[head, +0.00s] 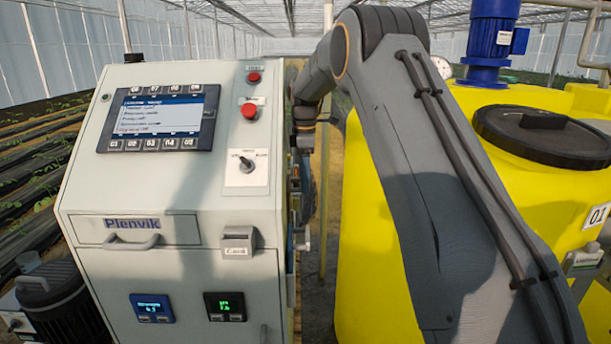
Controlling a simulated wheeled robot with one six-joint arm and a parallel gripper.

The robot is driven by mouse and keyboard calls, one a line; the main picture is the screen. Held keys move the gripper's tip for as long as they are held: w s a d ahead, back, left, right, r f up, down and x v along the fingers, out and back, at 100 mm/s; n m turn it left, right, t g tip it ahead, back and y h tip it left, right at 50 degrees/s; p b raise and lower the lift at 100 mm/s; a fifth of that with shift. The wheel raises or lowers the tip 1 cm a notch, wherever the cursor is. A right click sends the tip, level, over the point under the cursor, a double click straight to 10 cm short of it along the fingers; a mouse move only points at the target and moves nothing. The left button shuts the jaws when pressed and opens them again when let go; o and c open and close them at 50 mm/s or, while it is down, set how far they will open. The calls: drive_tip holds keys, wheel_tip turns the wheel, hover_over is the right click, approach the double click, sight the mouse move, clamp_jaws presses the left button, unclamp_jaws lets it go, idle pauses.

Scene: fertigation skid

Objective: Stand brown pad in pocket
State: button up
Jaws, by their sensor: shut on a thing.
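My arm reaches over from the lower right and bends down at the wrist beside the right side of the pale grey cabinet (165,190). My gripper (303,215) is small and seen edge-on there, partly hidden by the cabinet's edge. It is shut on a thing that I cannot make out. I see no brown pad that I can tell apart. No pocket can be told for certain; a small labelled holder (238,243) sits on the cabinet's front, right of the drawer handle (132,243).
The cabinet has a screen (160,117), red buttons (250,111), a switch (246,165) and two small displays. A yellow tank (380,220) with a black lid (545,137) and a blue motor (490,40) stands on the right. A narrow gap separates cabinet and tank. A dark motor (55,295) stands lower left.

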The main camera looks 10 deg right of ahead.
wheel_tip(320, 180, down, 7)
drive_tip(key=b, duration=0.2)
drive_tip(key=shift+a, duration=0.25)
idle(0.6)
drive_tip(key=shift+f, duration=0.1)
drive_tip(key=o, duration=1.7)
drive_tip(key=shift+a, duration=0.15)
drive_tip(key=r, duration=0.2)
drive_tip(key=r+b, duration=0.1)
drive_tip(key=r, duration=0.2)
drive_tip(key=r+b, duration=0.1)
drive_tip(key=r, duration=0.1)
drive_tip(key=shift+d+r, duration=0.35)
drive_tip(key=shift+r, duration=0.05)
